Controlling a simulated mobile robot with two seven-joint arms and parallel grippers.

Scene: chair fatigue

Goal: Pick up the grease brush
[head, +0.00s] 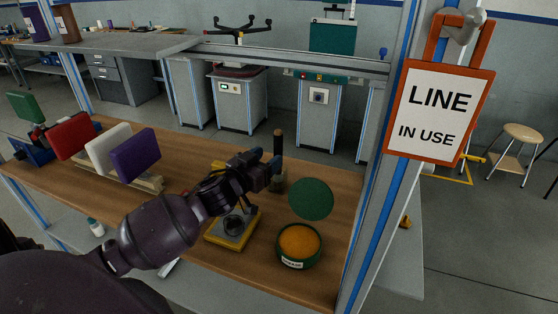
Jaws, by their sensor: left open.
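What looks like the grease brush (278,142) stands upright on the wooden bench, its dark handle pointing up and its lower end in or on a small greyish holder (279,183). My left gripper (272,165) is open with its fingers at the handle's lower part. The fingers hide some of the handle, and I cannot tell whether they touch it. A green round tin of orange grease (299,262), labelled on its front, stands nearer on the bench. My right gripper is not in view.
A green disc (311,198), perhaps the lid, lies behind the tin. A yellow box with a dark knob (232,228) sits below my left wrist. Red, white and purple panels (135,154) stand at left. A post with a "LINE IN USE" sign (438,110) rises at right.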

